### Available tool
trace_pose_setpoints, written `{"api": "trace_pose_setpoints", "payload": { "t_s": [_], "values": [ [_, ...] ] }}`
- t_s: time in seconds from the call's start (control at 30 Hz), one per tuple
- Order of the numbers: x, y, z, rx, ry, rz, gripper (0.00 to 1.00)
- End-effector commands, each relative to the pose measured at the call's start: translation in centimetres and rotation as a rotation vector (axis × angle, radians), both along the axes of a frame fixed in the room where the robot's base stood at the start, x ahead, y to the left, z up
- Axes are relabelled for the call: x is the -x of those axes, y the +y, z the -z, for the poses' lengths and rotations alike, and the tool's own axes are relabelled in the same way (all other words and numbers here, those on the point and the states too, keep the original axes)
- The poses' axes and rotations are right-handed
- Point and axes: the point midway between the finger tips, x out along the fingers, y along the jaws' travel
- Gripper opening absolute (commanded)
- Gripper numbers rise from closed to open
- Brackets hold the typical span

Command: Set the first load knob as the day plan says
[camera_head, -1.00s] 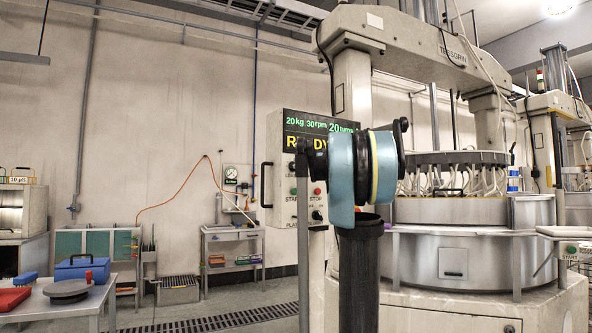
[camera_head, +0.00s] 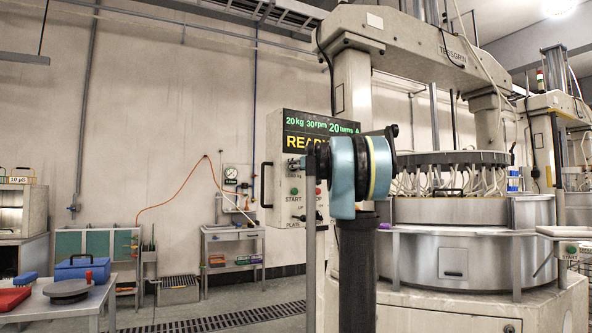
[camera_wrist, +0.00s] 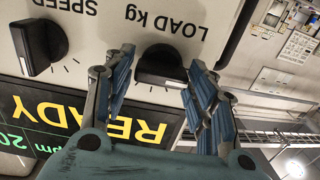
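The load knob (camera_wrist: 160,66) is black, on the light panel under the upside-down "LOAD kg" label in the wrist view. Its grip bar lies roughly level across the picture. My gripper (camera_wrist: 160,72) is open, with one finger on each side of the knob; I cannot tell if either finger touches it. In the head view my gripper (camera_head: 300,164) is at the front of the control panel (camera_head: 270,190) and hides the knob. The display (camera_head: 320,132) shows "20 kg", "30 rpm", "20 turns" and "READY". I cannot make out a day plan.
A black speed knob (camera_wrist: 35,46) sits beside the load knob in the wrist view. START and STOP buttons (camera_head: 295,191) are lower on the panel. A black handle (camera_head: 266,184) stands out at the panel's left edge. The lapping machine (camera_head: 455,255) stands to the right.

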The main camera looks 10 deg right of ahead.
Motion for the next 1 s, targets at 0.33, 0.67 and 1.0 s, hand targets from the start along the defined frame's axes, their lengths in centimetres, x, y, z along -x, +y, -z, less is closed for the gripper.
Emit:
{"api": "trace_pose_setpoints", "payload": {
  "t_s": [0.33, 0.67, 1.0],
  "values": [
    [0.0, 0.09, 0.0, -0.006, 0.003, -0.001, 0.19],
    [-0.02, -0.1, 0.0, -0.127, 0.056, -0.001, 0.19],
    [-0.12, -0.32, 0.07, -0.403, 0.177, 0.001, 0.19]
  ]
}}
